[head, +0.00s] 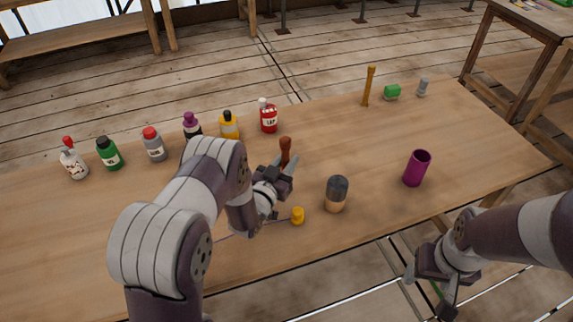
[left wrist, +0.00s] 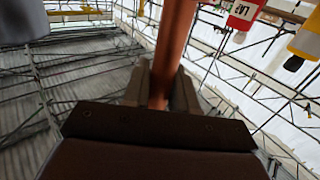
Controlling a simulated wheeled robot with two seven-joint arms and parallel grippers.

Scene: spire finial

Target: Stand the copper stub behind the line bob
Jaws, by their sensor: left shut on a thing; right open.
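The copper stub (head: 285,148) is a reddish-brown rod with a rounded head, roughly upright near the middle of the table. My left gripper (head: 284,172) is shut on it; the left wrist view shows the copper shaft (left wrist: 172,50) between my two fingers (left wrist: 161,88). Its lower end is hidden in the head view, so I cannot tell if it touches the table. The line bob (head: 297,215) seems to be the small yellow piece with a thin line running left, in front of my left gripper. My right gripper (head: 428,290) is open and empty, off the table's front edge.
A dark-capped tan cylinder (head: 337,194) stands right of the bob, a purple cup (head: 416,168) farther right. Several bottles line the back left, including a red one (head: 268,117). A wooden peg (head: 369,87), green block (head: 392,92) and grey bottle (head: 422,86) stand back right.

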